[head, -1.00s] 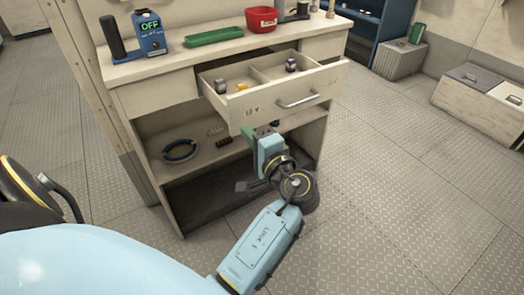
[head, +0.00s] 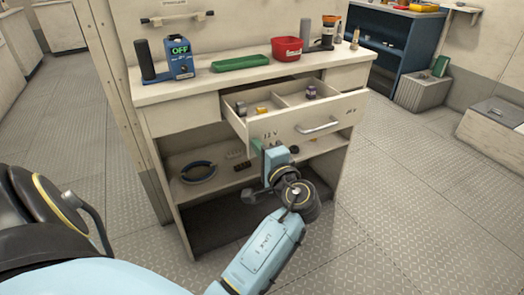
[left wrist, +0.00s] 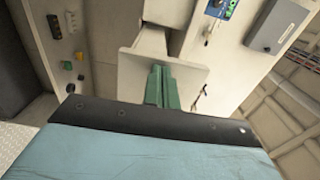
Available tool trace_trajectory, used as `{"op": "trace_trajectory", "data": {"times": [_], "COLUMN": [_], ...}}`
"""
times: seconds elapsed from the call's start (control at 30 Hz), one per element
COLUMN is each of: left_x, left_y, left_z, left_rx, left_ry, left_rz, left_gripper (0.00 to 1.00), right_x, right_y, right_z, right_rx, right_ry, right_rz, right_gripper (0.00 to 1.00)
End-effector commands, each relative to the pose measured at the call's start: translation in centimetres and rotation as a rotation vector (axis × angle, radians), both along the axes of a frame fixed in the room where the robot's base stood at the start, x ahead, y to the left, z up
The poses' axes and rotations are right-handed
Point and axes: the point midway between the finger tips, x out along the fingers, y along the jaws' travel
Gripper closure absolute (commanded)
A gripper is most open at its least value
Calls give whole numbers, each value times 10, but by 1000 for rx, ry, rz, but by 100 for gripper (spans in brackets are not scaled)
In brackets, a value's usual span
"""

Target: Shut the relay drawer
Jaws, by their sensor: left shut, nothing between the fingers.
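The relay drawer (head: 285,125) is pulled out from the cream cabinet under its worktop, with a bar handle (head: 318,125) on its front. Several small parts lie in its two compartments. My left gripper (head: 257,153) is at the lower left part of the drawer front, left of and below the handle. In the left wrist view its green fingers (left wrist: 161,86) are together and empty, in front of the cream drawer panel (left wrist: 186,76). I cannot tell whether they touch it. My right gripper is not in view.
On the worktop (head: 215,83) stand a blue meter (head: 179,58), a green tray (head: 240,63) and a red bin (head: 287,49). A dark ring (head: 198,172) lies on the shelf below. Floor right of the cabinet is clear; a pale chest (head: 495,125) stands farther right.

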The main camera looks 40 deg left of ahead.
Motion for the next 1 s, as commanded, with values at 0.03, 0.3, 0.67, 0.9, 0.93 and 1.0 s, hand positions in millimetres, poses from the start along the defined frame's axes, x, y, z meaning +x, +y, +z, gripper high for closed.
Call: {"op": "trace_trajectory", "data": {"times": [0.03,0.3,0.67,0.9,0.93,1.0], "left_x": [3,28,60,73,74,76], "left_y": [9,68,146,177,179,183], "left_z": [2,2,0,0,0,0], "left_rx": [2,3,2,1,1,1], "left_ry": [0,-2,-3,-2,-2,0], "left_rz": [3,4,2,2,2,2], "left_gripper": [100,100,100,100,100,100], "right_x": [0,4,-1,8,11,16], "right_y": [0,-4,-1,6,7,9], "right_z": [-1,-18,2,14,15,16], "right_rx": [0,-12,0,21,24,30], "right_ry": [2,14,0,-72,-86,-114], "right_rz": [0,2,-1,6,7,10], "right_gripper": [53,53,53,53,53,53]}}
